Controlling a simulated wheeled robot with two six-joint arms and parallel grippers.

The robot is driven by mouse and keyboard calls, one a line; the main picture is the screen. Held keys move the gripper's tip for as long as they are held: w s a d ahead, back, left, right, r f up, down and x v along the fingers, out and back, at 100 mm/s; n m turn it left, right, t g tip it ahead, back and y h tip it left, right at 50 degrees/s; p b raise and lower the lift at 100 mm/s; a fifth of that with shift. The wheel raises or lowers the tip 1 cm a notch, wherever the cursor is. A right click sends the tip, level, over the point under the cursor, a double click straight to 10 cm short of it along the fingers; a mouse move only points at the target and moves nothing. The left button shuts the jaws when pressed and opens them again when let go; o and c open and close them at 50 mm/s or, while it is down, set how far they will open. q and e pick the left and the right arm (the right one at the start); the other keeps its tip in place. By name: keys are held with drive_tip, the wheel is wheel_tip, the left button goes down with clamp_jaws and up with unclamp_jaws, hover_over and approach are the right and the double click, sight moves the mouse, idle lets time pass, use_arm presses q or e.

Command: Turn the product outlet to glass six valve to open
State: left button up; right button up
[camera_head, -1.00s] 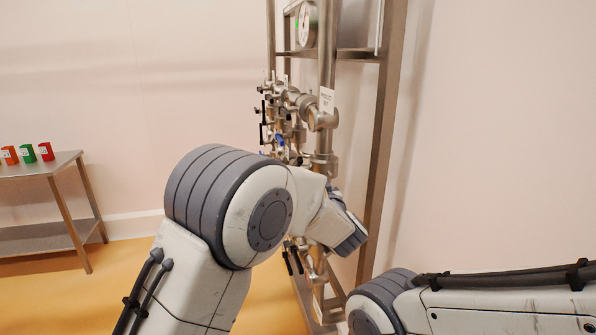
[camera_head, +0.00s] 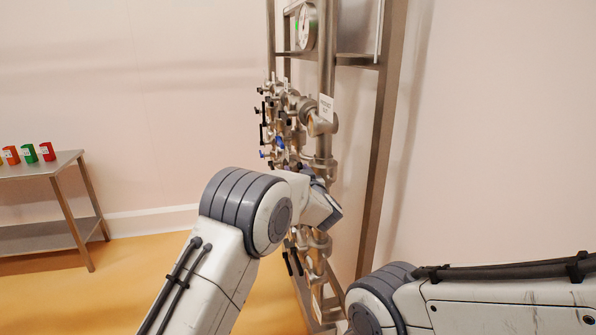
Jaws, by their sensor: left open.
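A steel pipe manifold (camera_head: 327,75) with several small valves stands on a metal frame at centre. The valves have black handles (camera_head: 263,110) and blue handles (camera_head: 280,142). A white tag (camera_head: 326,108) hangs on the upright pipe, its print too small to read surely. I cannot tell which valve is the outlet to glass six. My left gripper (camera_head: 322,192) is at the manifold's middle, below the blue handles, and is open. My wrist hides its fingers and the pipes behind, so I cannot see if it touches a handle. My right gripper is out of view; only its arm shows at lower right.
A round gauge (camera_head: 307,26) sits high on the frame. The frame's steel post (camera_head: 382,130) rises right of the manifold, near my left wrist. More black handles (camera_head: 293,263) hang lower down. A steel table (camera_head: 35,168) with small coloured boxes stands far left.

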use_arm(q)
clamp_jaws()
idle(1.3)
